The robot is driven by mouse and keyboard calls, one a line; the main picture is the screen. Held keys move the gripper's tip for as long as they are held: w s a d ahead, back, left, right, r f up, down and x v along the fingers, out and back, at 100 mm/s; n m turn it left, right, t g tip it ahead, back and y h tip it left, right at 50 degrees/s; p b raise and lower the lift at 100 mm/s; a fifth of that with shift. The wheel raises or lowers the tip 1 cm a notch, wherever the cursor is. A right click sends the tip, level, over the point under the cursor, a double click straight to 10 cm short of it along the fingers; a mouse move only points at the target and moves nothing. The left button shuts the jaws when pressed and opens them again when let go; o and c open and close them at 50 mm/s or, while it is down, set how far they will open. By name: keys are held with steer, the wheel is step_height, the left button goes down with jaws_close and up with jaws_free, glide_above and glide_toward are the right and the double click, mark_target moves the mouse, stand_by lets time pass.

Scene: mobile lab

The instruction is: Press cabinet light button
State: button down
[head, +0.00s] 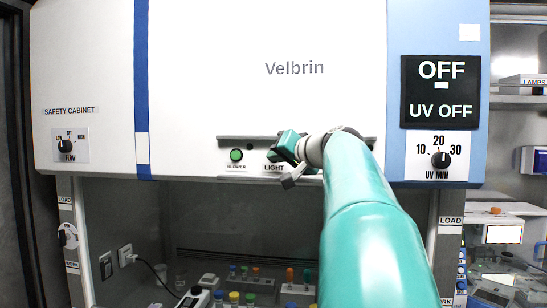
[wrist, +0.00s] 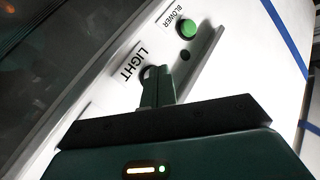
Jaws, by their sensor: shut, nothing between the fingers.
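The white safety cabinet front (head: 210,70) carries a small panel with a LIGHT label (head: 273,168) and a green blower button (head: 236,155). In the wrist view the LIGHT label (wrist: 131,64) and the green blower button (wrist: 186,28) also show. My gripper (head: 277,153) is at the panel above the LIGHT label and hides the light button in the head view. In the wrist view my gripper (wrist: 158,72) is shut and empty, its fingertips over the light button (wrist: 145,73), whose dark rim partly shows. I cannot tell whether they touch it.
A black display (head: 440,92) reads OFF and UV OFF, above a UV MIN knob (head: 441,160). A FLOW knob (head: 65,146) is at the left. Below, several coloured-cap vials and a power socket (head: 125,254) show inside the cabinet. A rail (wrist: 208,68) runs beside the buttons.

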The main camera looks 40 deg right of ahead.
steer(key=shift+s+a, duration=0.6)
steer(key=shift+a, duration=0.15)
steer(key=s+a, duration=0.1)
steer(key=a, duration=0.1)
steer(key=s+a, duration=0.2)
stand_by(0.5)
stand_by(0.6)
